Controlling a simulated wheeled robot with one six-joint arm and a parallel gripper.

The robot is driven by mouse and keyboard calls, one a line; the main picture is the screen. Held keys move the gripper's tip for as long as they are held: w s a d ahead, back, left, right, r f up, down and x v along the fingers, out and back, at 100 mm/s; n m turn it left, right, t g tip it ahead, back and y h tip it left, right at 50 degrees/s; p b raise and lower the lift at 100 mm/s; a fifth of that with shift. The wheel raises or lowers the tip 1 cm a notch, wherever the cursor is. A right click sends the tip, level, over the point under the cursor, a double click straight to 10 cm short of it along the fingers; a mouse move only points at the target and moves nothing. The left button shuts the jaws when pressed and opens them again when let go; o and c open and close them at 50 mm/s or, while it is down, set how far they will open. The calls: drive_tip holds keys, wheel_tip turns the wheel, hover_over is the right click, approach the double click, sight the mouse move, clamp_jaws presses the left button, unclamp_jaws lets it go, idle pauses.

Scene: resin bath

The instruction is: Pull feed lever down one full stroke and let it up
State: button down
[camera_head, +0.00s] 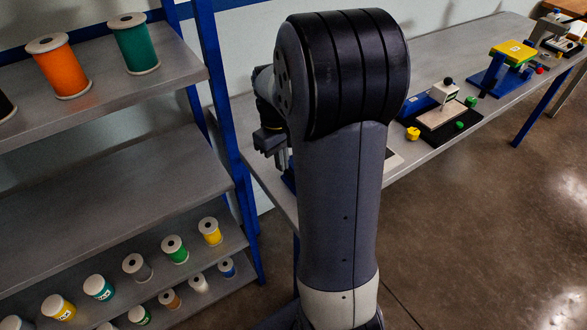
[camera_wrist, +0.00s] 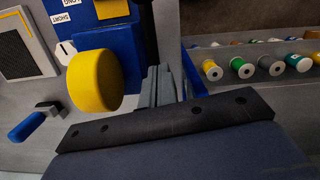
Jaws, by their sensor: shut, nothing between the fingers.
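In the wrist view, a thick yellow round knob (camera_wrist: 95,80) stands in front of a blue station (camera_wrist: 108,40) with LONG and SHORT labels. It may be the end of the feed lever; its shaft is hidden. My gripper (camera_wrist: 160,85) is shut and empty, just right of the knob; I cannot tell whether they touch. In the head view my gripper (camera_head: 272,145) is over the near end of the bench, left of my upper arm, which hides most of the station.
The bench (camera_head: 440,55) runs to the back right, holding a white-and-blue fixture (camera_head: 445,93) and a yellow-topped blue stand (camera_head: 513,52). A shelf rack (camera_head: 110,175) with several spools stands left. In the wrist view a small blue handle (camera_wrist: 26,127) lies left.

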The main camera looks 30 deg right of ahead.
wheel_tip(320, 180, up, 11)
drive_tip(key=w, duration=0.1)
drive_tip(key=shift+a, duration=0.15)
drive_tip(key=shift+f, duration=0.2)
idle(0.7)
drive_tip(key=p, duration=0.2)
approach(289, 173)
drive_tip(key=shift+w+a+f, duration=0.1)
drive_tip(key=shift+w+f, duration=0.25)
drive_tip(key=shift+w, duration=0.15)
drive_tip(key=shift+s+r+p, duration=0.5)
drive_tip(key=shift+r+p, duration=0.25)
drive_tip(key=shift+p, duration=0.45)
drive_tip(key=shift+s+r+p, duration=0.5)
drive_tip(key=shift+r+p, duration=0.2)
drive_tip(key=shift+p, duration=0.45)
drive_tip(key=shift+f, duration=0.1)
